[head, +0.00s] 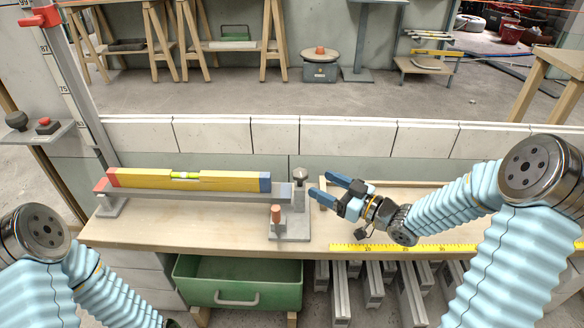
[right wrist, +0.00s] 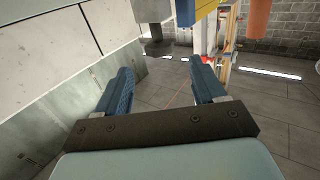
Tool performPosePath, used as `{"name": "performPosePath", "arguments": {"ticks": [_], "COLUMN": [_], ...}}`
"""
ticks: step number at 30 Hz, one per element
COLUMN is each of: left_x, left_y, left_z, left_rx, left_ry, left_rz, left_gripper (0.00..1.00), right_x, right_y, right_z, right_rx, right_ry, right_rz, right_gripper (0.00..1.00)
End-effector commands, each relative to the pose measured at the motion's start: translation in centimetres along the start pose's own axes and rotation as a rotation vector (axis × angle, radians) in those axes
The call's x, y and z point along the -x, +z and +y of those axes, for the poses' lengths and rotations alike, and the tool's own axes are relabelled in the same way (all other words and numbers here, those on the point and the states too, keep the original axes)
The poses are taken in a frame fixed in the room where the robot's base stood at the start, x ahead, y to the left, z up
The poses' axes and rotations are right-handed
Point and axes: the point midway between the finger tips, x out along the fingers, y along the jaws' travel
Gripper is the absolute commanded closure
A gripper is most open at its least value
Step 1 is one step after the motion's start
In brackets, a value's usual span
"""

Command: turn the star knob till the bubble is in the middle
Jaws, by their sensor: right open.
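A yellow spirit level (head: 225,181) with a red left end and a blue right end lies along the bar. Its green vial (head: 186,175) sits near the middle; the bubble is too small to place. My right gripper (head: 319,184) is open and empty, just right of the knob, fingers pointing left and apart from it. In the right wrist view its fingers (right wrist: 163,88) are spread with nothing between them. My left gripper is out of view.
An upright orange handle (head: 276,214) stands on the grey base plate in front of the post. A yellow measuring tape (head: 375,247) runs along the bench's front edge. A green drawer (head: 240,283) is below. The bench (head: 160,232) is bare at front left.

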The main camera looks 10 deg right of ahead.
Motion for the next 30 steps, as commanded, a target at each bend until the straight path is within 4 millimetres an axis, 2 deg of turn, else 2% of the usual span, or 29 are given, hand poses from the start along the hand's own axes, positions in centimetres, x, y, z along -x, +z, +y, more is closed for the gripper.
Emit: {"name": "performPosePath", "arguments": {"ticks": [6, 13, 18, 26, 30], "left_x": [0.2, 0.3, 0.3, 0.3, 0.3], "left_y": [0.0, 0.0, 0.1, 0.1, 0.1], "left_z": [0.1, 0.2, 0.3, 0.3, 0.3], "left_rx": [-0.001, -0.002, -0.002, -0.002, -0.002], "left_ry": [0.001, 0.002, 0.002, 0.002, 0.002], "left_rz": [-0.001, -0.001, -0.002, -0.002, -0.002], "left_gripper": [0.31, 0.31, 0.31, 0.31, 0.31], "right_x": [-5.3, -9.0, -10.1, -10.2, -10.1], "right_y": [0.0, 0.0, 0.0, 0.0, 0.0], "right_z": [-0.1, 0.0, 0.0, 0.0, 0.0], "right_rx": [-0.002, 0.000, -0.001, -0.001, -0.001], "right_ry": [-0.004, -0.001, 0.001, 0.001, 0.001], "right_rz": [0.002, 0.001, -0.001, -0.001, -0.001], "right_gripper": [0.31, 0.31, 0.31, 0.31, 0.52]}}
